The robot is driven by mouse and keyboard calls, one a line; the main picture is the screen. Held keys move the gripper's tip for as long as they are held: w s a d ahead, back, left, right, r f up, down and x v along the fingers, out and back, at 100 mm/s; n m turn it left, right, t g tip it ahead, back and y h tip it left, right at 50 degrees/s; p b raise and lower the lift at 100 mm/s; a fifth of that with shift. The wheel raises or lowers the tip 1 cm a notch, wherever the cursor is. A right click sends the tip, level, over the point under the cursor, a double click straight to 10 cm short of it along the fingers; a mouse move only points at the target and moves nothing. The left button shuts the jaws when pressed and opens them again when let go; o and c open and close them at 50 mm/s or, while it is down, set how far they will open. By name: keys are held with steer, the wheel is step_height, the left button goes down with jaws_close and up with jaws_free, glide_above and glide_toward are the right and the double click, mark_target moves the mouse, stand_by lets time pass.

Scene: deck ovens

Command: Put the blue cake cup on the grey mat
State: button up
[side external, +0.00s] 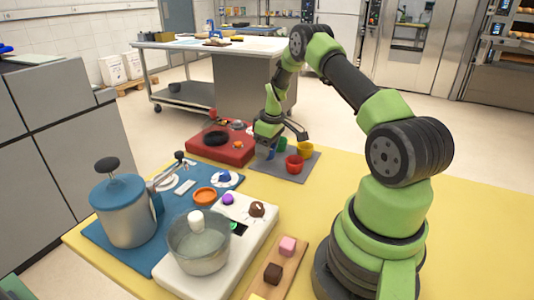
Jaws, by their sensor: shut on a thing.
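The grey mat (276,171) lies on the yellow table, right of the red block. My gripper (272,147) points down over the mat's back left part. It is shut on the blue cake cup (270,154), which shows only in part beneath the fingers. Whether the cup touches the mat or hangs just above it, I cannot tell. A red cup (294,164) and a yellow cup (305,149) stand on the mat to the right. A green cup (281,144) seems to stand close by the gripper, partly hidden.
A red block (230,151) with small items stands left of the mat. A blue mat (158,262) with a steel pot (126,212), a white block with a glass bowl (199,245), and a wooden board (291,264) fill the front.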

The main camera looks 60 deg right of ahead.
steer(key=shift+f, duration=1)
steer(key=shift+f, duration=0.1)
steer(key=o, duration=0.9)
